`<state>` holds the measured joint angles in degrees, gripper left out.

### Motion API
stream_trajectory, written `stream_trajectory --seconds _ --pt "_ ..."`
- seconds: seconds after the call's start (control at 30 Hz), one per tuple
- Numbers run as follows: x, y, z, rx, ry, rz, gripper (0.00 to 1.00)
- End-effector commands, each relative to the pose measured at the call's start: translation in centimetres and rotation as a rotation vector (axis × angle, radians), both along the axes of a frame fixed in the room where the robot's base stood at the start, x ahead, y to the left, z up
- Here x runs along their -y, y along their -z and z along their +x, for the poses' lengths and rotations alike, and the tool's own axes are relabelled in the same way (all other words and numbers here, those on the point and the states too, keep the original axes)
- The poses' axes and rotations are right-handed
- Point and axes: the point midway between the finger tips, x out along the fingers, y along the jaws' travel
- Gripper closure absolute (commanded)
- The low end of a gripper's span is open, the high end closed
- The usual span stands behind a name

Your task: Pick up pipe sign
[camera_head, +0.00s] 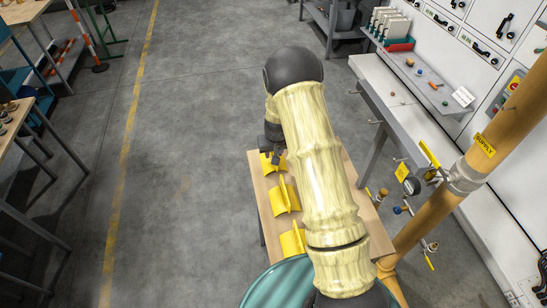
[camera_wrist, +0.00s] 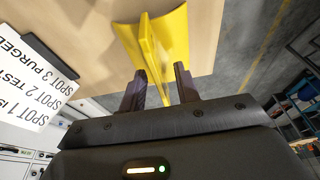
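Three yellow pipe signs, curved saddles each with an upright fin, stand in a row on a small wooden table. The far one (camera_head: 268,163) is by my gripper (camera_head: 273,148), the middle one (camera_head: 283,196) and the near one (camera_head: 292,241) are closer to my body. In the wrist view, my gripper (camera_wrist: 160,78) is open. The fin of a yellow pipe sign (camera_wrist: 150,42) reaches between its two dark fingers, with a gap visible on both sides.
The wooden table (camera_head: 266,213) has a printed spot list (camera_wrist: 30,82) near it. An orange supply pipe (camera_head: 510,130) with gauge and valves stands at right. A grey workbench (camera_head: 395,100) holds small parts.

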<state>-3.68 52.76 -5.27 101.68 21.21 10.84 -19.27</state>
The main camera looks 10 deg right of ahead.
Motion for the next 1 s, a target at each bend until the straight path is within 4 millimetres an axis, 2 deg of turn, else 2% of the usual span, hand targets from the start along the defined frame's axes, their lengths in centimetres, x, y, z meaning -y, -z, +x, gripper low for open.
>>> stream_trajectory --seconds 0.63,0.67,0.8,1.0 --pt "0.06 0.42 0.0 0.0 0.001 0.0 0.68" --pt "0.0 0.42 0.0 0.0 0.0 0.0 0.7" --pt "-0.03 0.42 0.0 0.0 0.0 0.0 0.98" --pt "-0.02 0.41 0.01 0.0 0.0 0.0 1.0"
